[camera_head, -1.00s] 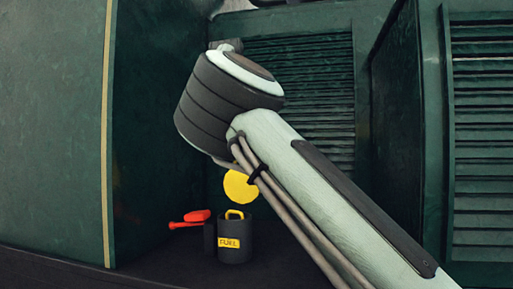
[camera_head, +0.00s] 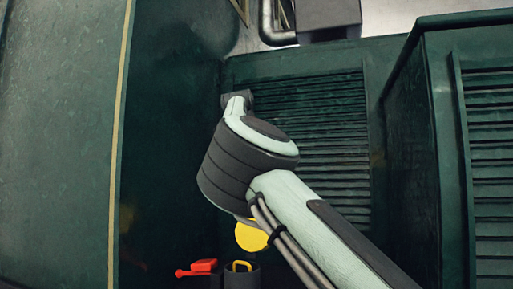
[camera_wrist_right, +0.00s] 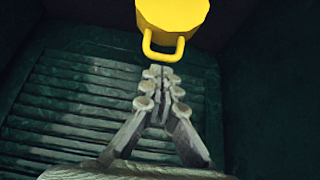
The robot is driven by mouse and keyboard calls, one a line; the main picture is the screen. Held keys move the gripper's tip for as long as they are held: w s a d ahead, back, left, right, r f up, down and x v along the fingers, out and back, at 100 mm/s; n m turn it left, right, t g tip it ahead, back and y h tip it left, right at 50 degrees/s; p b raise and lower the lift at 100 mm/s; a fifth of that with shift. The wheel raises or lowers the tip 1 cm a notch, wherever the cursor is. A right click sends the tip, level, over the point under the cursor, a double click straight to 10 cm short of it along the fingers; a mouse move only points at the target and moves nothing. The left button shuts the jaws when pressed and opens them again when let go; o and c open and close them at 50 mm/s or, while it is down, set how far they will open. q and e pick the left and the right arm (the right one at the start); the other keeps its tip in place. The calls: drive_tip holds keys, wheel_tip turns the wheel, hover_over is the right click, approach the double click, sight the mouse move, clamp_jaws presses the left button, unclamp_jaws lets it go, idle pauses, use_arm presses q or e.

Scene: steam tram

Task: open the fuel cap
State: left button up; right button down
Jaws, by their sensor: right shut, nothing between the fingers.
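The fuel cap is a yellow disc (camera_head: 251,237), partly covered by my right arm in the head view. In the right wrist view the yellow cap (camera_wrist_right: 172,14) is at the top, cut by the frame edge, with a small yellow loop handle (camera_wrist_right: 163,50) on its near side. My right gripper (camera_wrist_right: 160,73) is shut and empty, its fingertips together just below the loop in the picture. I cannot tell whether they touch it. In the head view this gripper is hidden behind my arm. My left gripper is not in view.
A dark fuel can with a yellow handle (camera_head: 241,265) stands below the cap, cut by the lower edge. A red object with a spout (camera_head: 198,268) is beside it. Green walls (camera_head: 165,150) and a louvred panel (camera_head: 320,130) enclose the recess.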

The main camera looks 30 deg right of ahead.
drive_tip(key=shift+w+d+r, duration=0.15)
drive_tip(key=shift+r, duration=0.4)
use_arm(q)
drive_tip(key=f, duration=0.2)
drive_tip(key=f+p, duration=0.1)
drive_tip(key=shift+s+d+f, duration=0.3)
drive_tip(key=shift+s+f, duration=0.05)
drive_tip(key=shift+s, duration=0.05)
use_arm(e)
drive_tip(key=v, duration=0.9)
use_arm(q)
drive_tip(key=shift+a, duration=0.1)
